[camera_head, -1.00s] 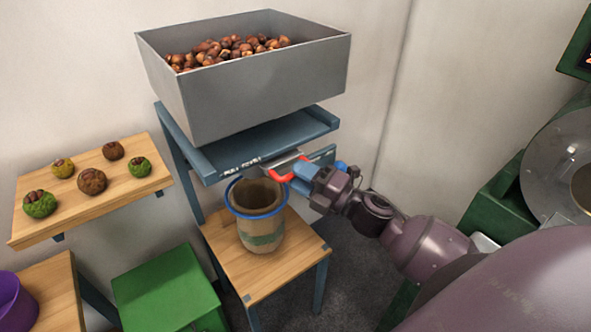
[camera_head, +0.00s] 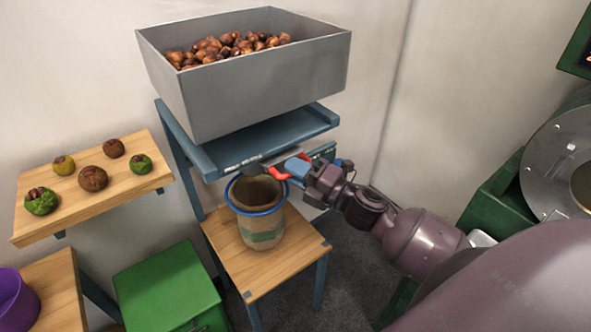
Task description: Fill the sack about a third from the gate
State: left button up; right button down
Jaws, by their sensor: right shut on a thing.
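The grey hopper (camera_head: 265,95) holds a heap of brown chestnuts (camera_head: 228,48) and stands on a blue frame (camera_head: 225,150). Under the frame's front edge is the gate with a red handle (camera_head: 277,173). My right gripper (camera_head: 297,168), with blue fingers, is shut on the red handle, coming from the right. The sack (camera_head: 262,232), tan with a green band and a blue rim, stands upright and open below the gate. Its inside looks brown and dark; I cannot tell how many chestnuts are in it. My left gripper is out of view.
The sack stands on a small wooden stand (camera_head: 270,275). At left, a wooden shelf (camera_head: 120,200) holds several husks and chestnuts. A green box (camera_head: 165,285) and a purple tub (camera_head: 15,300) are lower left. A green machine (camera_head: 500,185) stands at right.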

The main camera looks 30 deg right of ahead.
jog(key=s, duration=0.4)
jog(key=shift+s+d, duration=0.15)
jog(key=c, duration=1.1)
grip_release()
jog(key=shift+c, duration=0.2)
jog(key=b+v, duration=0.2)
jog(key=v, duration=0.8)
jog(key=shift+s+d, duration=0.25)
jog(key=shift+s, duration=0.1)
